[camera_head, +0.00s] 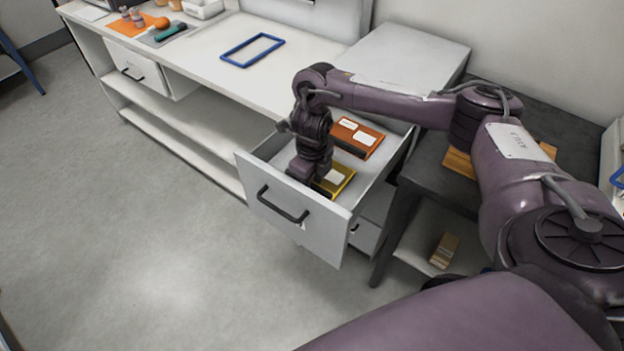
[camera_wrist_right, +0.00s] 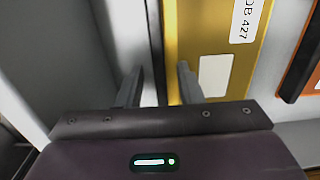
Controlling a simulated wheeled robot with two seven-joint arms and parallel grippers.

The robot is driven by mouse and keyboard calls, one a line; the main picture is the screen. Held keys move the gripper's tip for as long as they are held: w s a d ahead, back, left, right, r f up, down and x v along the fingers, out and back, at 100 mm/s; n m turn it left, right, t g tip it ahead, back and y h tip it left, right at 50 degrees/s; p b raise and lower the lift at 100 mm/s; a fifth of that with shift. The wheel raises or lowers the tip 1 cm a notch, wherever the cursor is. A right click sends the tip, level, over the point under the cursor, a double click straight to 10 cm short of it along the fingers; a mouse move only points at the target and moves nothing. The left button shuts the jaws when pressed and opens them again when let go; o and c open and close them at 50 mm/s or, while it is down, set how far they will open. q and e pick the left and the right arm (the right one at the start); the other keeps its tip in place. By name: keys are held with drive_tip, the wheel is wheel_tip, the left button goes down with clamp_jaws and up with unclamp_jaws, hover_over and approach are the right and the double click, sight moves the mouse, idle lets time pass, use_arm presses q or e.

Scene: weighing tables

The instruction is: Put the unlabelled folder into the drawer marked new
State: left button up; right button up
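A pulled-out drawer (camera_head: 322,236) holds an orange folder (camera_head: 378,141) with white labels and a yellow folder (camera_head: 347,181) nearer the front. In the right wrist view the yellow folder (camera_wrist_right: 215,25) bears a label ending "427" and a blank pale patch. My right gripper (camera_head: 303,180) points down into this drawer, beside the yellow folder. I cannot pick out an unlabelled folder or read a "new" mark. My left gripper is out of view.
A long white bench (camera_head: 215,75) carries a blue frame (camera_head: 253,50), an orange mat and small items; a drawer (camera_head: 138,70) sits under its left end. A dark table (camera_head: 415,190) with a lower shelf stands right of the open drawer. The floor at left is clear.

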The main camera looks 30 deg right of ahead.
drive_tip(key=shift+r, duration=0.25)
wheel_tip(320, 180, up, 12)
drive_tip(key=p, duration=0.4)
drive_tip(key=shift+f, duration=0.1)
idle(0.3)
